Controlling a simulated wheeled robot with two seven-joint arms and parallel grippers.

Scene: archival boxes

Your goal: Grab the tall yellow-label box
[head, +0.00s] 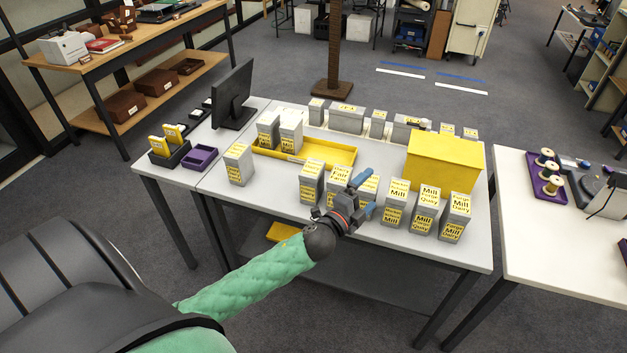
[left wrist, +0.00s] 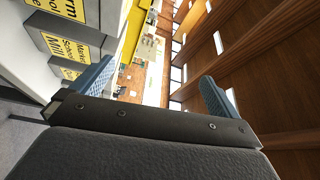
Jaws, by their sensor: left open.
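Several grey boxes with yellow labels stand upright along the front of the white table; which one the task means by tall I cannot tell for sure. On the right are a "Mill" box (head: 394,205), a larger-looking "Mill Quay" box (head: 425,210) and a "Mill Dairy" box (head: 455,218). My left gripper (head: 364,195) is open and empty, above the front row and left of these three. It partly hides the boxes behind it. In the left wrist view its blue fingers (left wrist: 158,75) are spread, with labelled boxes (left wrist: 72,45) at the upper left. My right gripper is out of view.
A yellow tray (head: 325,153) holding boxes lies behind the front row. A large yellow block-shaped container (head: 445,162) stands behind the right boxes. More grey boxes (head: 346,118) line the back edge. A monitor (head: 233,95) stands left. Bare tabletop shows at front left.

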